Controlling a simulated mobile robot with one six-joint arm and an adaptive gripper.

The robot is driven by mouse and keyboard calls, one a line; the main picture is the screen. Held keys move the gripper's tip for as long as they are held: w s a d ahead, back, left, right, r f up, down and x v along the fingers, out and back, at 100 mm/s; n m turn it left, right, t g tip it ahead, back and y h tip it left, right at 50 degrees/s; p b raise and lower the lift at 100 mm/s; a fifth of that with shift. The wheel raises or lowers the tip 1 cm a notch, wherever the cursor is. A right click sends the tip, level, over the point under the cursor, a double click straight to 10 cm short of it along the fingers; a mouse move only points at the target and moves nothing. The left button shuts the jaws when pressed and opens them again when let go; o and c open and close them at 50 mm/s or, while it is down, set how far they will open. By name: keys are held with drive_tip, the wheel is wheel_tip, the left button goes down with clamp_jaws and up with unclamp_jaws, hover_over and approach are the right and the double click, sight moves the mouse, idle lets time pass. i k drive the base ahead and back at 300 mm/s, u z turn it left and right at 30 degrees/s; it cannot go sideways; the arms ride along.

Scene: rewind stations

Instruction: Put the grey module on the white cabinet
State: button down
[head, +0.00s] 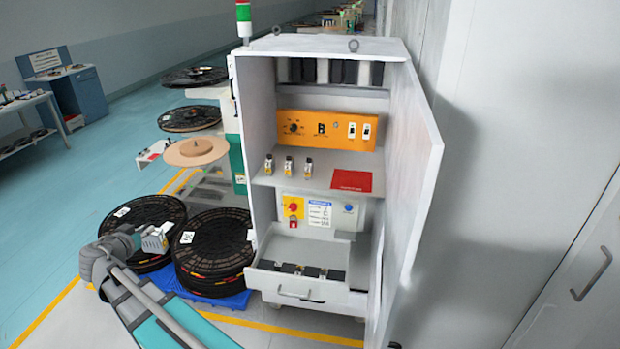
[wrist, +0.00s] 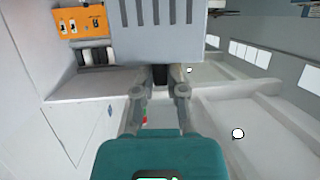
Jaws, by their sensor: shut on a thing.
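The white cabinet (head: 320,44) stands upright in the middle of the head view, with its door swung open to the right. My gripper (head: 139,239) is at the lower left of the head view, left of the cabinet and above the black reels. It is shut on the grey module (head: 155,240), a small boxy piece in that view. In the wrist view my gripper (wrist: 160,84) has its fingertips closed on a dark part at the near edge of the grey module (wrist: 165,40), which has dark slots. The module is held in the air, apart from the cabinet top.
The cabinet top has two lifting eyes and a signal lamp (head: 243,20) at its left corner. Inside are an orange panel (head: 300,128), small parts and a red card (head: 351,180) on the shelf. Black reels (head: 213,245) stand on a blue pallet beside it.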

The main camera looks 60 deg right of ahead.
sight(353, 177)
drive_tip(key=u, duration=0.85)
drive_tip(key=i, duration=0.1)
drive_tip(key=z, duration=2.7)
drive_tip(key=i, duration=1)
drive_tip(key=u, duration=0.05)
